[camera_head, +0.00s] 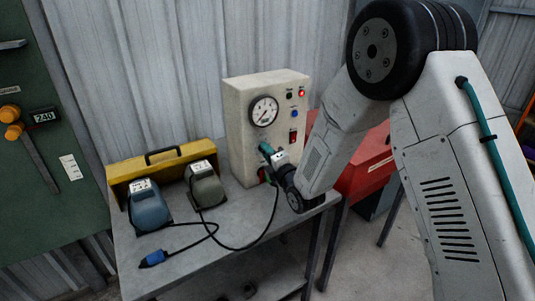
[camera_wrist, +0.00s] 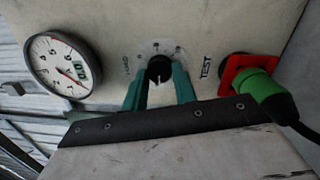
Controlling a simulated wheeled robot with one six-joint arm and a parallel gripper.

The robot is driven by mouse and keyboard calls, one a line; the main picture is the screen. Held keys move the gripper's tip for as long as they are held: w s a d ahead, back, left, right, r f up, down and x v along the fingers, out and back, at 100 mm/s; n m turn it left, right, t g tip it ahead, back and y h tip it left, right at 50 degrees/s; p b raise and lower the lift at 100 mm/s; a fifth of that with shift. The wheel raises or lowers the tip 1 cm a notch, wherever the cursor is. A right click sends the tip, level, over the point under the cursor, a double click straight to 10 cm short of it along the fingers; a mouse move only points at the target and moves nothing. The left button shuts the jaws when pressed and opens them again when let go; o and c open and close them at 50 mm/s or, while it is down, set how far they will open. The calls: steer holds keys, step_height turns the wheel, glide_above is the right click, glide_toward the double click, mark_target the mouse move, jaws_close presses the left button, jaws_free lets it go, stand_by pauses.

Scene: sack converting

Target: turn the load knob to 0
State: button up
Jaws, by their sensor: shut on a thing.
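The load knob (camera_wrist: 159,69) is a small black knob on the beige panel in the wrist view, with scale marks around its upper side. A small white mark shows on its lower part; the number it points to is too small to tell. My gripper (camera_wrist: 160,80) has its two teal fingers on either side of the knob, shut on it. In the head view, my gripper (camera_head: 267,151) is at the front of the beige test box (camera_head: 240,95) and hides the knob. The round dial gauge (camera_wrist: 62,66) sits left of the knob; it also shows in the head view (camera_head: 264,111).
A green plug (camera_wrist: 262,88) in a red socket sits right of the knob, near my gripper. A black cable runs over the grey table (camera_head: 190,265) to a blue plug (camera_head: 152,259). Blue (camera_head: 150,210) and olive (camera_head: 206,188) units stand before a yellow case (camera_head: 128,170).

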steer(key=n, duration=0.4)
steer(key=shift+f+n+y, duration=0.15)
steer(key=shift+n+y, duration=0.15)
steer(key=shift+n, duration=0.1)
steer(key=shift+w+d+n+y, duration=0.1)
steer(key=shift+n+y, duration=0.2)
steer(key=shift+n, duration=1.9)
steer(key=o, duration=1)
steer(key=v, duration=0.7)
steer(key=shift+s+d, duration=0.25)
steer(key=shift+s, duration=0.1)
